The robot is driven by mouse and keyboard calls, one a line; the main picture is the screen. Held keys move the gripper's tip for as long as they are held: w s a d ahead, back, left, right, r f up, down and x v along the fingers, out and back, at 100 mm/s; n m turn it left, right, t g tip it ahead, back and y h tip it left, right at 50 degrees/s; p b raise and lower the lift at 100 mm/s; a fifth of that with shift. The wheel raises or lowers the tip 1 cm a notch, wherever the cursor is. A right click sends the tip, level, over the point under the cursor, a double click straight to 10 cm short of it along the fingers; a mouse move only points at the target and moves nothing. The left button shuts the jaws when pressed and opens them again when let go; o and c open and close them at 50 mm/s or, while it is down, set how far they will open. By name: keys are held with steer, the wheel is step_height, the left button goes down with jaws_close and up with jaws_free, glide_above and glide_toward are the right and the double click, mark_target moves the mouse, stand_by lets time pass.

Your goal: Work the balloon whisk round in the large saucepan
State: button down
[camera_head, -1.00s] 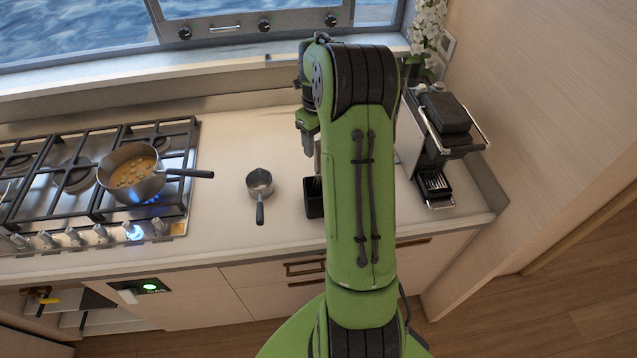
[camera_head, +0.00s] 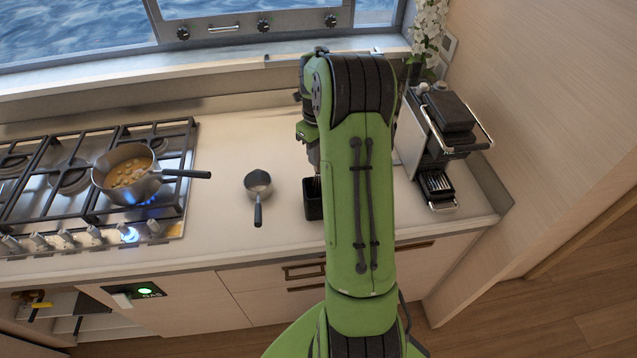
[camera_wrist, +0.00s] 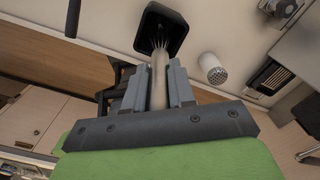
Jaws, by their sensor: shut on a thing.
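The large saucepan (camera_head: 127,178) stands on a lit burner of the hob at the left, with a yellowish liquid and pieces in it. Its dark handle points right. In the wrist view my gripper (camera_wrist: 158,88) is shut on the pale handle of the balloon whisk (camera_wrist: 158,75). The whisk's wires reach into a square black holder (camera_wrist: 177,22). In the head view my arm mostly hides the gripper and the whisk; the holder (camera_head: 312,205) shows beside the arm, well right of the saucepan.
A small saucepan (camera_head: 258,184) stands on the counter between hob and holder. A coffee machine (camera_head: 440,130) stands at the right, with a white flower near the window. A light cylinder with a perforated top (camera_wrist: 213,68) stands near the holder. Counter between hob and small saucepan is clear.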

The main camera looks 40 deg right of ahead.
steer(key=c, duration=1.5)
jaws_free()
jaws_close()
steer(key=shift+r, duration=0.1)
step_height(320, 180, up, 13)
steer(key=p, duration=0.3)
steer(key=shift+r, duration=0.2)
